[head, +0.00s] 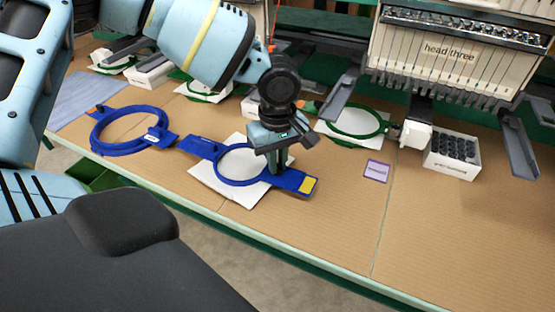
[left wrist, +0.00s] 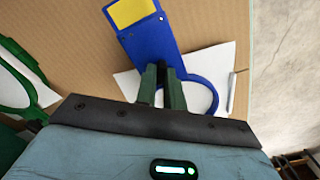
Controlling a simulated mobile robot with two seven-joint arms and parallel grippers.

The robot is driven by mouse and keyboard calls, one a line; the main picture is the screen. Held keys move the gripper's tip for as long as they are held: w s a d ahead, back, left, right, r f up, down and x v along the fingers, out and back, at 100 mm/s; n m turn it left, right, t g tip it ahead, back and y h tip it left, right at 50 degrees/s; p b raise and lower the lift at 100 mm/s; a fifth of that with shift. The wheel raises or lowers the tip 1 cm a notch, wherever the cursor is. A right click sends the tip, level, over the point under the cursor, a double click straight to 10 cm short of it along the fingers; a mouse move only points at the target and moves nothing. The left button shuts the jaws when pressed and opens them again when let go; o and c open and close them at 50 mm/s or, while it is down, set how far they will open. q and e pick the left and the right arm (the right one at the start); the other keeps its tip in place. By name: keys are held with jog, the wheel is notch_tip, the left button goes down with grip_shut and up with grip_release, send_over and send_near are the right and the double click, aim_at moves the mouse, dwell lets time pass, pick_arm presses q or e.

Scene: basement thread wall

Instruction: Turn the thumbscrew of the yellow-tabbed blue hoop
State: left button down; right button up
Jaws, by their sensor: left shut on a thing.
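The yellow-tabbed blue hoop (head: 226,171) lies on a white sheet (head: 206,186) on the table. Its yellow tab (head: 309,185) is at the right end of its blue bracket. My left gripper (head: 277,167) points down at the hoop's right side, where the ring meets the bracket. It is shut on the thumbscrew there, which its fingers hide. In the left wrist view, the fingers (left wrist: 163,78) stand at the bracket's inner end, between the ring (left wrist: 213,92) and the yellow tab (left wrist: 131,11). My right gripper is not in view.
A second blue hoop (head: 96,141) lies to the left, close to the first. A green hoop (head: 374,133) lies behind right. A purple card (head: 376,171) and a white box (head: 452,162) are on the right. The embroidery head (head: 450,55) overhangs the back. The front right table is clear.

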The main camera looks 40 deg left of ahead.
pick_arm(q)
jog(key=m, duration=0.6)
jog(key=shift+m+b, duration=0.3)
jog(key=shift+b, duration=0.1)
jog(key=m, duration=1.4)
jog(key=shift+m, duration=0.3)
jog(key=m, duration=0.7)
dwell(0.9)
jog(key=c, duration=1.5)
grip_release()
